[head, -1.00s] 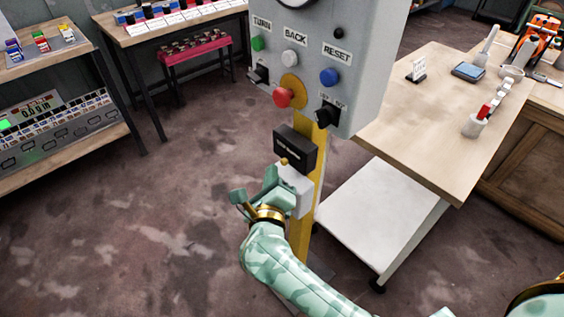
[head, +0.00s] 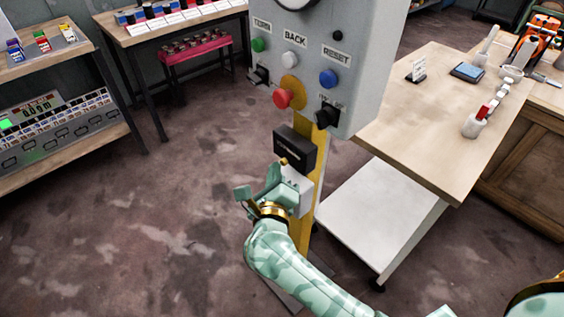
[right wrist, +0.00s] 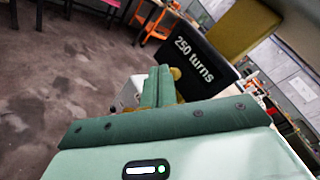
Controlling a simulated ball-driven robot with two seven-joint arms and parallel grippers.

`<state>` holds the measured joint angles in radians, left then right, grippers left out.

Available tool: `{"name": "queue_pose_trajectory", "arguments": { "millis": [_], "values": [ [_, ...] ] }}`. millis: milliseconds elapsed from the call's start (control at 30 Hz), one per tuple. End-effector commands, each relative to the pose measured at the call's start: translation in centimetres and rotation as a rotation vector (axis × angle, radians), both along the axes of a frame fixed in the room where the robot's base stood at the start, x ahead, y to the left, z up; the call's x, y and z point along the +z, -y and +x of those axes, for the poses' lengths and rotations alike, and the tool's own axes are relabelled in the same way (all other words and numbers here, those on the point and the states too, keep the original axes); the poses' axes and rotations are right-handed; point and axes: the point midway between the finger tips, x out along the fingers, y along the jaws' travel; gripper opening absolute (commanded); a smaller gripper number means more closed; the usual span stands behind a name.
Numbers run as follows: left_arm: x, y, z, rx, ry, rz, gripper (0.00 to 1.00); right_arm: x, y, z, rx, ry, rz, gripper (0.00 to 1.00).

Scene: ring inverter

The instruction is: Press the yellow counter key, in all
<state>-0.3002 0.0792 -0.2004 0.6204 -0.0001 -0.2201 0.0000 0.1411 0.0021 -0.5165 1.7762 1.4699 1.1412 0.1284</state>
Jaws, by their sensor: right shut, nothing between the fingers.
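The counter is a black box (head: 294,152) on the yellow post below the grey control panel. In the right wrist view the counter (right wrist: 205,52) reads "250 turns". The yellow counter key (head: 284,161) is a small knob at the box's lower front. In the right wrist view the key (right wrist: 176,73) shows just behind and right of my fingertips, partly hidden. My right gripper (head: 273,172) is shut and empty, its fingertips (right wrist: 158,72) close to the key. I cannot tell whether they touch it. My left gripper is out of view.
The panel (head: 355,75) above carries green, white, blue and red buttons (head: 282,98) and black switches. A white box (head: 303,192) sits on the post below the counter. A wooden table (head: 440,130) stands close on the right. The floor at left is clear.

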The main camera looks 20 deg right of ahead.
Motion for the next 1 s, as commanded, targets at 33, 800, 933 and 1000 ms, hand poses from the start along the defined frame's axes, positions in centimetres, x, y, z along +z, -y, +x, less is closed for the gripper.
{"name": "queue_pose_trajectory", "arguments": {
  "millis": [33,800,933,1000],
  "values": [
    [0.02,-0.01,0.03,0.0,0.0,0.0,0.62,0.01,0.05,0.02,0.0,0.0,0.0,0.0],
    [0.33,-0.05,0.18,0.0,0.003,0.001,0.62,0.01,0.92,0.34,0.0,0.0,-0.001,0.0],
    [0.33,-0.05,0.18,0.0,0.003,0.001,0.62,-0.01,1.01,0.37,0.0,0.0,-0.001,0.0],
    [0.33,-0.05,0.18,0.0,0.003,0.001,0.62,-0.01,1.01,0.37,0.0,0.0,-0.001,0.0]
  ]
}}
